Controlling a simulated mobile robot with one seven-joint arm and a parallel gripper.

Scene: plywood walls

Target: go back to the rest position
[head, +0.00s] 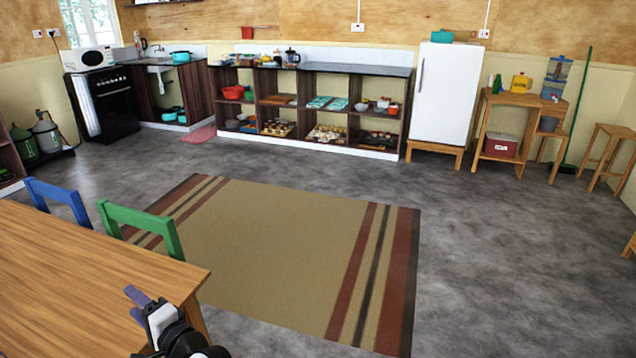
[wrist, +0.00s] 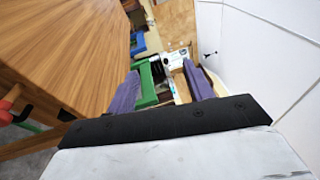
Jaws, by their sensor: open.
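My gripper (head: 137,305) shows at the bottom left of the head view, by the near right corner of the wooden table (head: 90,265). In the wrist view my gripper (wrist: 162,90) has its two purple fingers spread apart, with nothing held between them. The wooden table also fills the left of the wrist view (wrist: 70,50). Green and blue chair parts and a white object show beyond the fingers there. How far the gripper is from the table edge is hard to tell.
A green chair (head: 150,222) and a blue chair (head: 60,196) stand at the table's far side. A striped rug (head: 270,240) lies on open grey floor. Shelves (head: 305,95), a white fridge (head: 443,90) and a wooden stand (head: 510,105) line the back wall.

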